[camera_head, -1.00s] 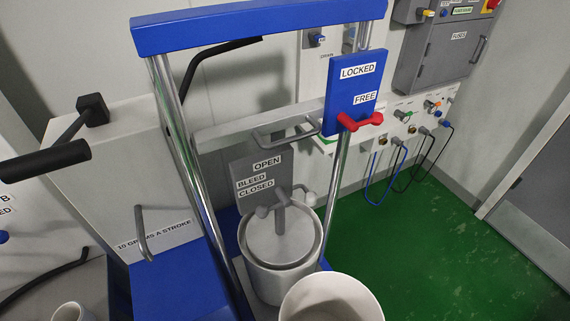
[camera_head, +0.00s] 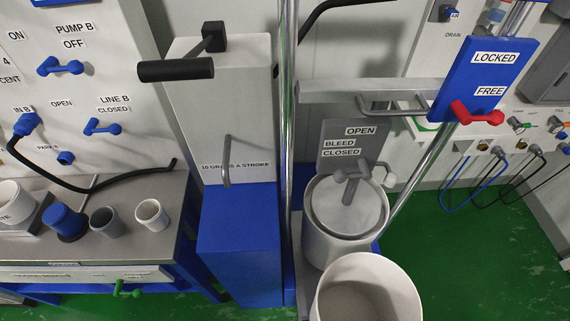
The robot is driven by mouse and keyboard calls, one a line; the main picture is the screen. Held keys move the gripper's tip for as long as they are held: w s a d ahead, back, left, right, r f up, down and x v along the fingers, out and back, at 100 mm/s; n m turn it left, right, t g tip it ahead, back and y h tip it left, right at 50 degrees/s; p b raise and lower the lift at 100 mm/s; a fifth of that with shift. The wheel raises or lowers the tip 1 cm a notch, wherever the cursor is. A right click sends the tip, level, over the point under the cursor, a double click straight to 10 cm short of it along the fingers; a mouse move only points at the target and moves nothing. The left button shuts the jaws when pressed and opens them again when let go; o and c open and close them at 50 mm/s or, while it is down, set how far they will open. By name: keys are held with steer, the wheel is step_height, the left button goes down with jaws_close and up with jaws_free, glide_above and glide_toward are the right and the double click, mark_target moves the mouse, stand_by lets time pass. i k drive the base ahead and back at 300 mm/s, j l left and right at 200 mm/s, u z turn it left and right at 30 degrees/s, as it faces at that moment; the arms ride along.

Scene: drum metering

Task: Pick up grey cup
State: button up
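The grey cup (camera_head: 106,224) stands upright on the grey bench top (camera_head: 165,248) at the lower left of the head view, with its open mouth up. It stands between a blue vessel (camera_head: 65,221) on its left and a white cup (camera_head: 151,215) on its right, with small gaps. Nothing covers the grey cup. My gripper does not show in the head view, so I cannot tell its state or its distance from the cup.
A black hose (camera_head: 85,187) runs along the bench behind the cups. A white container (camera_head: 18,201) stands at the left edge. Right of the bench are a blue pedestal (camera_head: 240,235) with a crank box, a lidded drum (camera_head: 347,210) and an open white bucket (camera_head: 367,290).

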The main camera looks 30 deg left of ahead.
mark_target(106, 220)
steer(key=u, duration=1.95)
